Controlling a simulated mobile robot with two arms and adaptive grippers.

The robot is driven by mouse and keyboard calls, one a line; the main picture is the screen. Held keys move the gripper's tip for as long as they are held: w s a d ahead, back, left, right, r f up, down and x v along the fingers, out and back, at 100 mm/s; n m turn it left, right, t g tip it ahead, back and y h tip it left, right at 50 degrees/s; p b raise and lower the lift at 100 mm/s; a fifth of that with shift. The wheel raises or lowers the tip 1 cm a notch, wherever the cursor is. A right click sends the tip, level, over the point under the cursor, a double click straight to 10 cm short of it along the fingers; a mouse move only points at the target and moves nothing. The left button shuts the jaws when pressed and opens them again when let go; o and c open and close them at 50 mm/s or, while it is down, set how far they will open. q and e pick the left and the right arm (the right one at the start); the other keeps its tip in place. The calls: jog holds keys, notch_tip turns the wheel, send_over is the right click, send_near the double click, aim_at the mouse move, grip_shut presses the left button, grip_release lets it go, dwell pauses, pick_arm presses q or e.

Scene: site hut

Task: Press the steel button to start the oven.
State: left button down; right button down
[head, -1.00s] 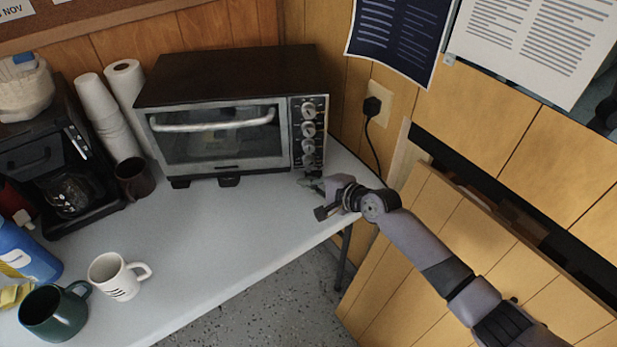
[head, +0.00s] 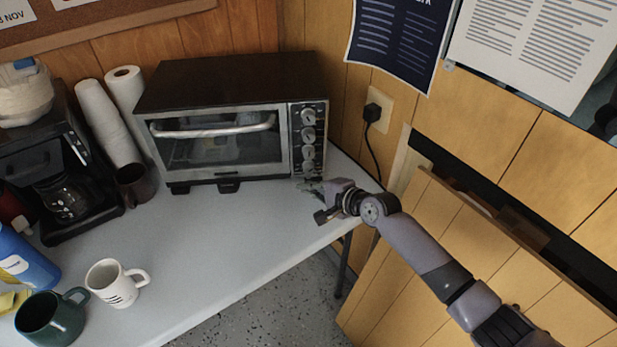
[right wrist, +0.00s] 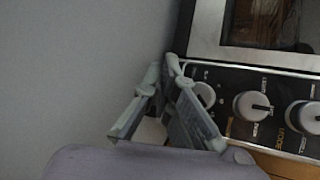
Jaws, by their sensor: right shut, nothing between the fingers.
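The toaster oven (head: 220,143) stands on the white table with its control panel on the right side. In the right wrist view, a small round steel button (right wrist: 205,95) sits at the end of the panel beside the row of knobs, partly covered by my finger. In the head view that low end of the panel is too small and too close to my gripper to make out the button clearly. My right gripper (head: 311,187) is shut and empty, just in front of the panel's lower end. In the right wrist view its fingertips (right wrist: 165,70) are close to the button; I cannot tell whether they touch.
Several dial knobs (head: 308,116) run up the panel. A black plug (head: 372,112) and cord hang on the wall to the right. A dark mug (head: 135,184), a coffee maker (head: 65,170) and a white mug (head: 115,282) stand left. The table front (head: 220,245) is clear.

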jog(key=shift+w, duration=0.1)
dwell(0.5)
jog(key=shift+w+a, duration=0.1)
jog(key=shift+w, duration=0.25)
jog(key=shift+w+b, duration=0.4)
jog(key=shift+b, duration=0.1)
dwell(0.4)
dwell(0.3)
jog(key=shift+s+r+p, duration=0.15)
jog(key=shift+s+p, duration=0.4)
jog(key=shift+p, duration=0.25)
jog(key=shift+s, duration=0.3)
